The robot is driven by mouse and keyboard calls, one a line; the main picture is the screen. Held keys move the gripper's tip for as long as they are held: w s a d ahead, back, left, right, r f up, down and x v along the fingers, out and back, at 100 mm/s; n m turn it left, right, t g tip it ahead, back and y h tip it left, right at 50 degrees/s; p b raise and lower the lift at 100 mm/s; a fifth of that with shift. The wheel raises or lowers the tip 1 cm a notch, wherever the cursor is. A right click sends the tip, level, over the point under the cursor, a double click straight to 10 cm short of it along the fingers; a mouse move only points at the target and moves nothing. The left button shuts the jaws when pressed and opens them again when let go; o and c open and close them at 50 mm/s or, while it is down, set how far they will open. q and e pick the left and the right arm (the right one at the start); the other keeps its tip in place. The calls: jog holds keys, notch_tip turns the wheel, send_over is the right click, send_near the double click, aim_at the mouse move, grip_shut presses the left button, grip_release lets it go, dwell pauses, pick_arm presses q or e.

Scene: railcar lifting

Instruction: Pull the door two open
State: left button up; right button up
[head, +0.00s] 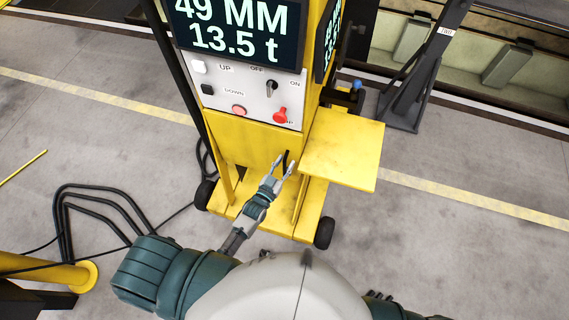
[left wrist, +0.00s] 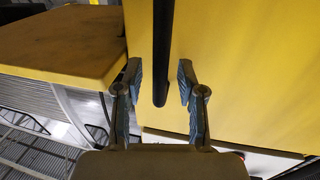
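A yellow lifting unit (head: 235,140) stands ahead of me. Its lower front is a yellow panel, which fills much of the left wrist view (left wrist: 230,60); no label shows which door it is. A black bar handle (left wrist: 162,40) runs along this panel. My left gripper (head: 286,160) is at the lower front of the unit. In the left wrist view its two fingers (left wrist: 160,70) are apart, one on each side of the handle, with gaps on both sides. The panel looks closed.
A flat yellow panel (head: 342,150) juts out at the unit's right side. Above is a control face (head: 245,92) with buttons and a red knob. Black cables (head: 95,205) lie on the floor at left, near a yellow post (head: 60,275). A grey stand (head: 405,105) is behind right.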

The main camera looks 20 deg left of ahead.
pick_arm(q)
grip_shut()
dwell(0.3)
